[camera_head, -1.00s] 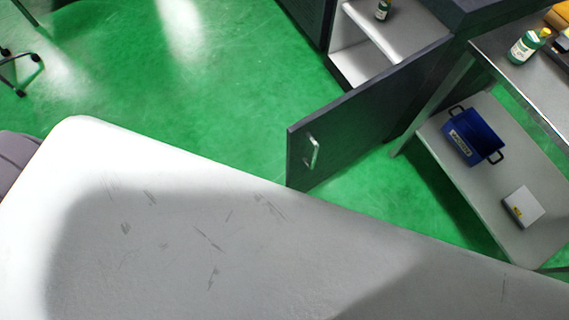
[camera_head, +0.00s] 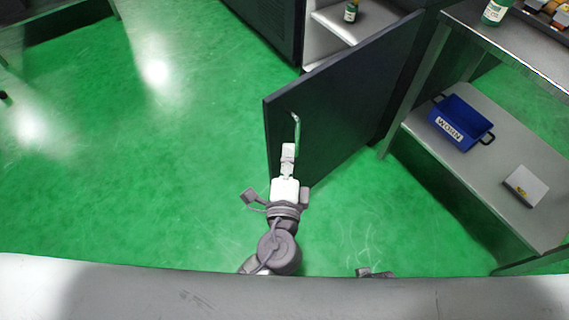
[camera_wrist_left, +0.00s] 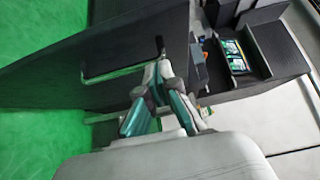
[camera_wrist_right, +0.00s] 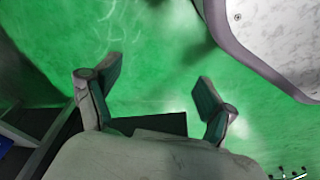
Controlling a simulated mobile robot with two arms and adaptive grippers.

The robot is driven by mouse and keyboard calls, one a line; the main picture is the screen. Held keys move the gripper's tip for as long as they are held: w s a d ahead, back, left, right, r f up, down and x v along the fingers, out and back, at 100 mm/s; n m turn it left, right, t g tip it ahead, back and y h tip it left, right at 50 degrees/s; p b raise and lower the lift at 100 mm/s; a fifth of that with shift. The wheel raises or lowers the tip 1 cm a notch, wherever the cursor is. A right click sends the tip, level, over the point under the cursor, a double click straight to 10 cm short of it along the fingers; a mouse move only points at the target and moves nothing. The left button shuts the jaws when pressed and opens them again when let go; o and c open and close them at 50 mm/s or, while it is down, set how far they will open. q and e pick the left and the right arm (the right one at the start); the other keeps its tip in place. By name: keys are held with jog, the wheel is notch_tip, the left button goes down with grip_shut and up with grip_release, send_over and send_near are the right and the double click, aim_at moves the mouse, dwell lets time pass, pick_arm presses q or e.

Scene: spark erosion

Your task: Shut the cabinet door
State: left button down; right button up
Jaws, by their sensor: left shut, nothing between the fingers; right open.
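The dark cabinet door (camera_head: 345,95) stands wide open in the head view, swung out from the cabinet with its metal handle (camera_head: 297,130) near the free edge. My left gripper (camera_head: 289,148) is at the lower end of the handle, in front of the door face. In the left wrist view the door (camera_wrist_left: 60,65) and handle (camera_wrist_left: 108,74) show beyond my left fingers (camera_wrist_left: 160,68), which are shut and empty. I cannot tell whether they touch the door. My right gripper (camera_wrist_right: 158,76) is open and empty above green floor in the right wrist view.
The open cabinet shows a pale shelf (camera_head: 338,22) with a green bottle (camera_head: 351,12). A metal table (camera_head: 500,50) stands to the right, with a blue bin (camera_head: 461,121) and a small white box (camera_head: 525,185) on its lower shelf. The green floor left of the door is clear.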

aim_at(279, 114)
pick_arm(q)
jog(key=w, duration=0.2)
jog(key=w+a, duration=0.1)
jog(key=w, duration=0.4)
jog(key=shift+a+p, duration=0.35)
jog(key=shift+a, duration=0.05)
jog(key=shift+w+a, duration=0.4)
jog(key=shift+w, duration=0.05)
pick_arm(e)
jog(key=shift+s+d+f, duration=0.1)
jog(key=shift+s+f, duration=0.45)
jog(key=shift+f, duration=0.2)
jog(key=shift+s+d+f, duration=0.1)
jog(key=shift+s+f, duration=0.45)
jog(key=shift+f, duration=0.15)
